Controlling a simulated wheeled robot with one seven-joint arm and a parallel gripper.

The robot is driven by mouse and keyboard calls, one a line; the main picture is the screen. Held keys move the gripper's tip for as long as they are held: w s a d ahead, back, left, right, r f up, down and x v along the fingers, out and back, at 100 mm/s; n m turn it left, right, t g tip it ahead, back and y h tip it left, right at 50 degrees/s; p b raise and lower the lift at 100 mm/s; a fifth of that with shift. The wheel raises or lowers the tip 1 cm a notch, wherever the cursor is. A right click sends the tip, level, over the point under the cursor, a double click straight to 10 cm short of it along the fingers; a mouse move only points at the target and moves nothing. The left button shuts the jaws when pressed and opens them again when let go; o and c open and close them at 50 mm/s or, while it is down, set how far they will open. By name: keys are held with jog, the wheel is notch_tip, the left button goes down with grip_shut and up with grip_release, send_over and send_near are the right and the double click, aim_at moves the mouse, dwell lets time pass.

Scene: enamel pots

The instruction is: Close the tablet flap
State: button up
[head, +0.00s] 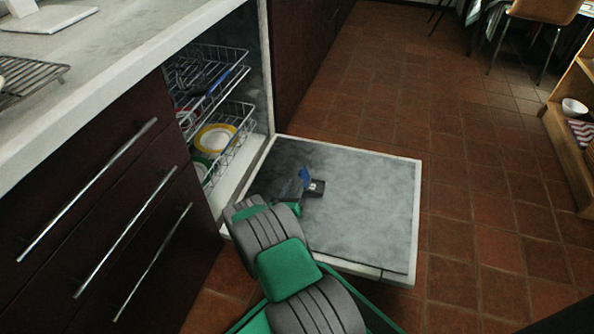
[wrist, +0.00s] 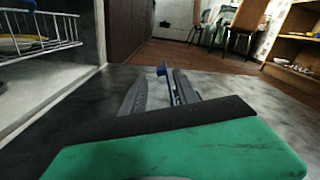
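The dishwasher door (head: 365,220) lies folded down flat, its grey inner face up. A small dark and white tablet compartment (head: 316,188) sits near the middle of that face. A small blue piece, which looks like the tablet flap (head: 304,178), stands up beside it. The blue piece also shows in the wrist view (wrist: 162,70), just beyond the fingertips. My gripper (head: 298,190) is low over the door, right beside the blue piece. In the wrist view my gripper's fingers (wrist: 162,88) are apart with nothing seen between them. Whether they touch the flap cannot be told.
The dishwasher's wire racks (head: 215,120) hold plates, including a yellow-rimmed one (head: 214,138). Dark drawers with long handles (head: 120,230) and a counter (head: 110,50) are on the left. The tiled floor (head: 470,200) right of the door is clear. A wooden shelf (head: 572,125) stands far right.

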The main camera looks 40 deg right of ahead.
aim_at(299, 175)
jog(key=b+x, duration=0.2)
jog(key=x, duration=0.5)
jog(key=shift+w+d, duration=0.1)
jog(key=shift+d, duration=0.2)
jog(key=shift+c, duration=0.4)
grip_shut()
